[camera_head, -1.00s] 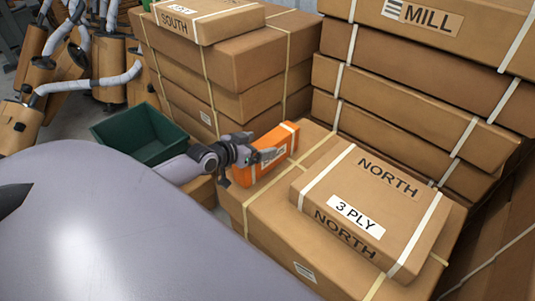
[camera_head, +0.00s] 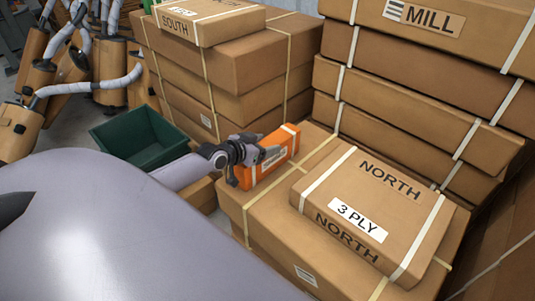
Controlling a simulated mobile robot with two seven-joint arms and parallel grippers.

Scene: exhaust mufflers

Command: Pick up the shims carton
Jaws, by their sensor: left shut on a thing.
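The shims carton is most likely the small orange carton (camera_head: 281,146) with a pale strap, near the middle of the view; its label is too small to read. It stands at the back left part of a large cardboard box (camera_head: 262,207). My left gripper (camera_head: 262,158) is at the carton's near left side and shut on it. The fingers hide part of the carton's face. I cannot tell whether the carton's bottom touches the box. My right gripper is not in view.
A carton marked NORTH, 3 PLY (camera_head: 380,205) lies right of the orange carton. Tall box stacks stand behind (camera_head: 235,65) and at the right (camera_head: 410,110). An open green bin (camera_head: 140,140) sits at the left. Mufflers (camera_head: 75,75) are at the far left.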

